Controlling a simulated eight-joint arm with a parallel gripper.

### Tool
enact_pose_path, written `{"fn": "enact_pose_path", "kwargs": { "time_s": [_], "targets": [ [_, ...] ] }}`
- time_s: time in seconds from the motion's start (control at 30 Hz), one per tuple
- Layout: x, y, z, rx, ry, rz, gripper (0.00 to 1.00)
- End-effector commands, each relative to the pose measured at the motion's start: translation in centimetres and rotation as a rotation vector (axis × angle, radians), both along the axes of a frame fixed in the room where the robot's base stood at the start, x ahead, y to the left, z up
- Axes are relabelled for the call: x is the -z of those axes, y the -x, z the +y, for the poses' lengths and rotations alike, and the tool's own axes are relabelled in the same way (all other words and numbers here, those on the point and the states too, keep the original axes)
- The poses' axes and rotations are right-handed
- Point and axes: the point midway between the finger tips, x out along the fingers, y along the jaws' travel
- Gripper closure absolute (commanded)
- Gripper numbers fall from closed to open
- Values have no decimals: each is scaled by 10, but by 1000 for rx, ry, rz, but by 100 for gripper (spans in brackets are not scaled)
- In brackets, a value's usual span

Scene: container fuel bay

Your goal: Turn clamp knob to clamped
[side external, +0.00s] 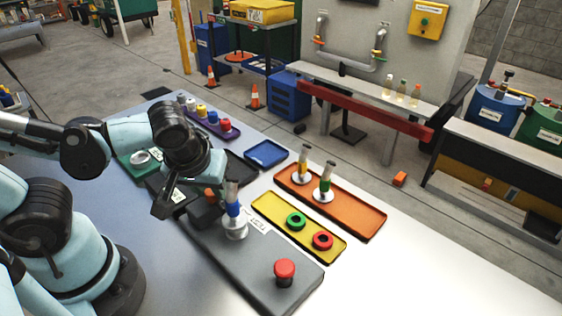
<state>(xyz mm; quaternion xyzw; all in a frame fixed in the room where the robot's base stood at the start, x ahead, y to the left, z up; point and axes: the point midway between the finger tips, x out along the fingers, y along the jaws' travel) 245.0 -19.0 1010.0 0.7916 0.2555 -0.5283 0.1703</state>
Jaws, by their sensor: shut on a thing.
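A grey fixture plate (262,257) lies on the table in the side external view. On it, a clear tube with a blue band (234,209) stands upright in a white round base. A dark block with an orange-red part, which looks like the clamp knob (211,193), is just left of the tube. My gripper (200,192) is low at this part and shut on it. The fingertips are small, dark and partly hidden, so the knob's turn angle cannot be told. A red mushroom-shaped button (284,269) sits at the plate's near end.
A yellow tray (270,213) with green and red rings lies right of the plate. An orange tray (352,213) holds two upright tubes. A blue tray (266,154) and a purple rack (210,120) are behind. The table's right front is clear.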

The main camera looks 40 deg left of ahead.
Motion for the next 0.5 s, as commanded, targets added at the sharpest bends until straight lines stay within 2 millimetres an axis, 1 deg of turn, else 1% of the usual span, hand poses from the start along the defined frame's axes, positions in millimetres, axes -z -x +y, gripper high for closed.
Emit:
{"fn": "enact_pose_path", "kwargs": {
  "time_s": [0.23,0.5],
  "targets": [
    [0,0,-1,-41,2,0,100],
    [0,0,-1,-45,3,0,100]
  ]
}}
